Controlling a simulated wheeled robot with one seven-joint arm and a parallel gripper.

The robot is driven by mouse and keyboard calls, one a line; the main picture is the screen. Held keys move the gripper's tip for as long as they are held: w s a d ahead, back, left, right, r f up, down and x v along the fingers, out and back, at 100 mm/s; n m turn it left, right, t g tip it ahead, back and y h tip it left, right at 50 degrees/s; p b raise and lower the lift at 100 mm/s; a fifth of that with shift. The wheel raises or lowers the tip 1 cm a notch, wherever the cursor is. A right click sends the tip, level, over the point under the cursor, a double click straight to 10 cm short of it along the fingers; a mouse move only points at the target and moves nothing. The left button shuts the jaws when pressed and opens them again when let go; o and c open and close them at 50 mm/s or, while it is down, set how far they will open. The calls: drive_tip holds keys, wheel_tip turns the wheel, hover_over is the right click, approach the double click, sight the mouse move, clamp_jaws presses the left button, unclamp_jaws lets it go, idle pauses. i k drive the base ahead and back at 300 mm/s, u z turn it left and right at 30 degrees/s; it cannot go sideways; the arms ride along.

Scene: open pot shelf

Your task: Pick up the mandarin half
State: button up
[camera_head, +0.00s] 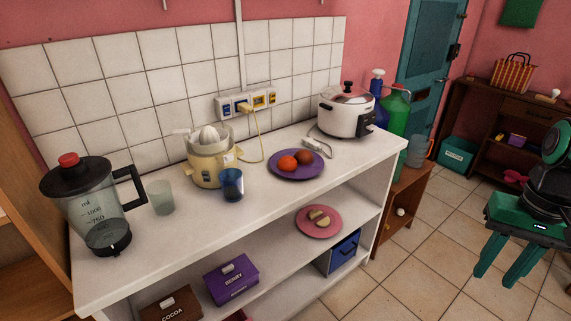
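An orange, rounded fruit piece (288,163) lies on the purple plate (282,174) on the counter. It looks most like the mandarin half, but its cut face is not clear from here. A darker brownish-red round piece (304,157) lies right beside it on the same plate. My gripper (495,278), green with two fingers pointing down, is at the right edge of the view, over the floor and well away from the counter. Its fingers are apart, with nothing visible between them.
A pink plate (304,229) with pale pieces is on the shelf below. On the counter stand a blue cup (231,184), a juicer (208,172), a clear glass (161,197), a blender jug (96,215) and a rice cooker (345,117). Open floor (430,260) lies right of the shelf.

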sight(287, 163)
drive_tip(key=u, duration=0.05)
drive_tip(key=i, duration=1)
drive_tip(key=z, duration=0.05)
